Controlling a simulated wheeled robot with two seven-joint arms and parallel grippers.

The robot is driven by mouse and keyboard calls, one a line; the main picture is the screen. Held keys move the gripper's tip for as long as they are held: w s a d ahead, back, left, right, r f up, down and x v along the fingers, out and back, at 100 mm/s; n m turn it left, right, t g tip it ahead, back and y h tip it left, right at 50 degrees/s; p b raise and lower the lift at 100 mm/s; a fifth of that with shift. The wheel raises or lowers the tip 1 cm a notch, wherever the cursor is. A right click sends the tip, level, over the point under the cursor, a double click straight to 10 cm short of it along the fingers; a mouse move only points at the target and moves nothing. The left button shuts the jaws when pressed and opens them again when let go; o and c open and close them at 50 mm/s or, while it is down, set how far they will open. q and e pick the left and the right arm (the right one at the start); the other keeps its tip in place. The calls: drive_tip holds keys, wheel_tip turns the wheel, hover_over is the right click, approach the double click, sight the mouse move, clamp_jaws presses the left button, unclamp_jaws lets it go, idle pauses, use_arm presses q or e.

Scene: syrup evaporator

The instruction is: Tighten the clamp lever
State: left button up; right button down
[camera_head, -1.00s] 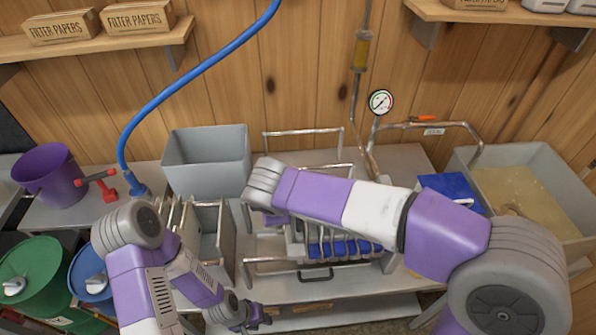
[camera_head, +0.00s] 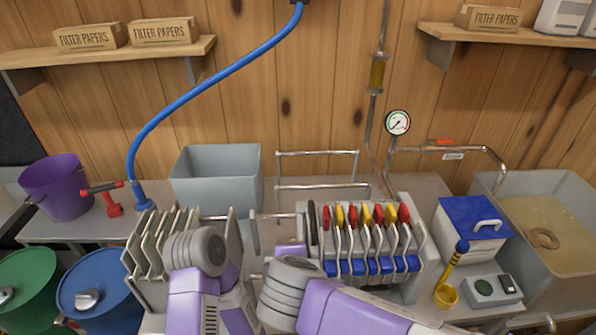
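A filter press with several plates (camera_head: 365,237) stands at the centre right; its plates have red and yellow tops and blue lower blocks. A dark upright handle-like part (camera_head: 312,222) stands at its left end; I cannot tell for sure whether it is the clamp lever. A red piece with a black-ended bar (camera_head: 108,197) stands on the left counter beside the blue hose fitting. My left arm is in front of the rack at lower left, and my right arm is in front of the press's lower left. Neither gripper shows; both are out of frame or hidden.
A grey bin (camera_head: 217,180) stands behind a rack of pale plates (camera_head: 160,243). A purple bucket (camera_head: 56,187) and blue hose (camera_head: 205,78) are at left. A blue-lidded box (camera_head: 469,219), yellow ladle (camera_head: 446,294) and grey basin (camera_head: 570,215) are at right. Metal rails (camera_head: 320,187) stand behind the press.

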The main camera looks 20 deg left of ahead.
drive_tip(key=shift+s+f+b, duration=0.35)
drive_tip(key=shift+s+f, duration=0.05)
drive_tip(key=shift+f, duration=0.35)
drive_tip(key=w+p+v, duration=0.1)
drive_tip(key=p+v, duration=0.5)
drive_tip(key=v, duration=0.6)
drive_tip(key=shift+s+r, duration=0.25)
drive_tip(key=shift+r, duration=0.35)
